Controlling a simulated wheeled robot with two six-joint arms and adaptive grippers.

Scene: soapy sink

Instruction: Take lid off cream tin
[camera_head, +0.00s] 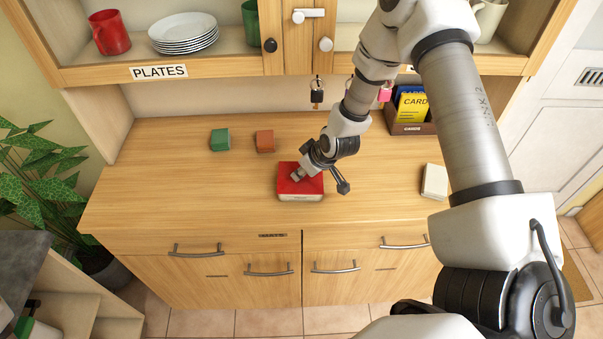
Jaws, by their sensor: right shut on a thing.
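The cream tin (301,197) stands on the wooden counter near its front edge, in the middle of the view. Its red lid (313,187) is on top, and only a narrow cream band shows below it. My right gripper (299,175) comes down from the upper right and is shut on the lid. The fingers cover part of the lid's top, so the exact grip is hidden. I cannot see any clear gap between lid and tin. My left gripper is not in view.
A green block (219,139) and a brown-orange block (265,141) sit behind the tin to the left. A white block (434,181) and a card holder (412,128) are to the right. Padlocks hang under the cupboard (162,72). The counter's left side is clear.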

